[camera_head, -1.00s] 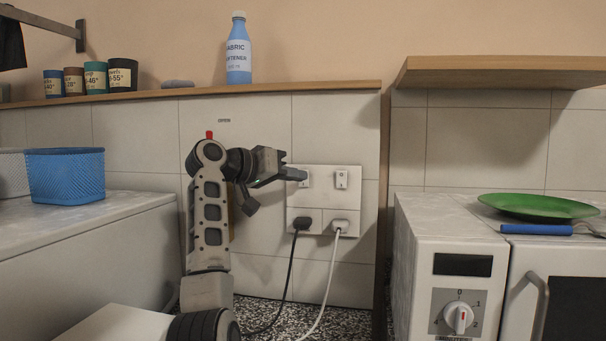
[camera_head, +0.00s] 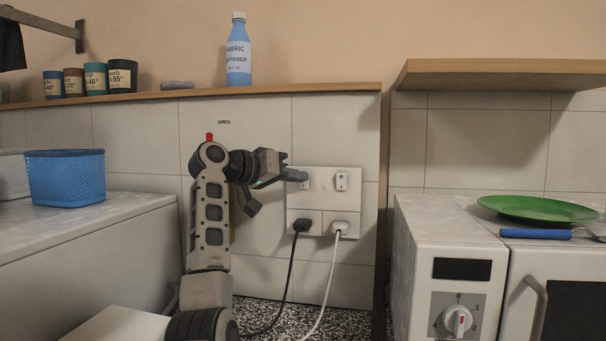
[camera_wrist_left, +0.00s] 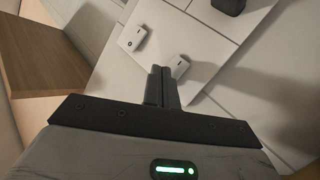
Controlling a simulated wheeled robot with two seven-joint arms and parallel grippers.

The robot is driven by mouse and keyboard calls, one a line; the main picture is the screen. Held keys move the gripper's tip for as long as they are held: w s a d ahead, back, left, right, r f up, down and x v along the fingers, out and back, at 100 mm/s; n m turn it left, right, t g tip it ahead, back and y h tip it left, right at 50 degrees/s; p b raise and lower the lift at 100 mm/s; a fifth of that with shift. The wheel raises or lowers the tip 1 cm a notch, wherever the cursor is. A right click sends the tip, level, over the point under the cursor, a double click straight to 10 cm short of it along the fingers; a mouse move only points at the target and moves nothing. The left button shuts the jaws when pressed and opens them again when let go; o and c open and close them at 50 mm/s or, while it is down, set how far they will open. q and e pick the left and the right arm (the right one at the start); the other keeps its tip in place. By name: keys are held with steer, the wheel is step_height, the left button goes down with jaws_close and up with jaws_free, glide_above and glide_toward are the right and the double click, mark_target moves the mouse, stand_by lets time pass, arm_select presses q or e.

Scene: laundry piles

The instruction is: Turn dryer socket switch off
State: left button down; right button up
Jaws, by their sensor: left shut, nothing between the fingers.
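A white socket panel (camera_head: 356,190) is on the tiled wall, with two switches in its upper row and two plugs below. The right switch (camera_head: 341,181) shows clearly; the left switch (camera_head: 304,185) is partly hidden by my fingers. A black plug (camera_head: 302,225) sits under the left switch and a white plug (camera_head: 340,227) under the right one. My left gripper (camera_head: 303,175) is shut and empty, its tips at the left switch. In the left wrist view the shut fingertips (camera_wrist_left: 162,72) are right beside one switch (camera_wrist_left: 180,66); contact is unclear. The other switch (camera_wrist_left: 132,38) is farther off. No dryer label shows.
A wooden ledge (camera_head: 200,93) with a fabric softener bottle (camera_head: 238,50) runs above the panel. A blue basket (camera_head: 65,177) stands at left. A white appliance with a dial (camera_head: 457,320) and a green plate (camera_head: 538,208) are at right. Black and white cords hang below the plugs.

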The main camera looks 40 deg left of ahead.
arm_select(q)
steer(key=shift+w+a+p, duration=0.15)
steer(key=shift+w+p, duration=0.1)
steer(key=shift+p, duration=0.05)
stand_by(0.5)
steer(key=shift+s, duration=0.1)
steer(key=shift+s+d+b, duration=0.35)
steer(key=shift+s+b, duration=0.15)
steer(key=shift+s, duration=0.05)
stand_by(0.3)
steer(key=shift+s+d+f+b, duration=0.1)
steer(key=shift+s+d+b, duration=0.35)
steer(key=shift+s, duration=0.3)
steer(key=shift+s+d+f+b, duration=0.15)
steer(key=shift+s+d+b, duration=0.2)
steer(key=shift+s+b, duration=0.3)
steer(key=shift+s+d+f+b, duration=0.1)
steer(key=shift+s+d+b, duration=0.35)
steer(key=shift+s, duration=0.35)
